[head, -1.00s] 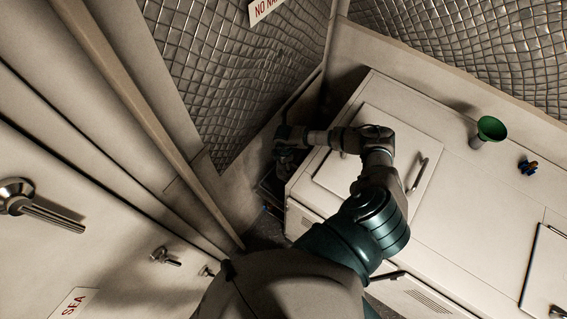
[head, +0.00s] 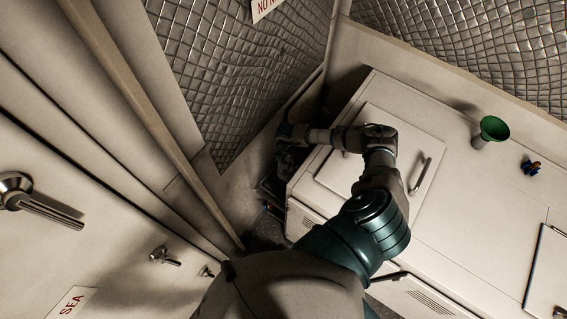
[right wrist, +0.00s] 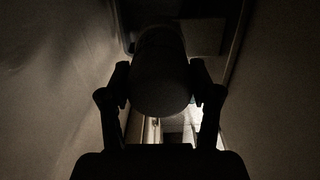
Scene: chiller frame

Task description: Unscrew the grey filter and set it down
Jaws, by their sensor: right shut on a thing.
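My right gripper (head: 287,157) reaches down into the dark gap between the white cabinet's left end and the mesh-covered wall. In the right wrist view its two fingers (right wrist: 160,88) sit on either side of a dark, rounded cylinder, the filter (right wrist: 160,72), and are shut on it. The filter's colour is lost in shadow, and whether it is still joined to anything cannot be told. In the head view the filter cannot be made out clearly beside the gripper. My left gripper is not in view.
The white cabinet (head: 460,205) has a hatch with a handle (head: 420,174). A wall panel with a metal lever (head: 45,207) is at the left. The gap around my gripper is narrow.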

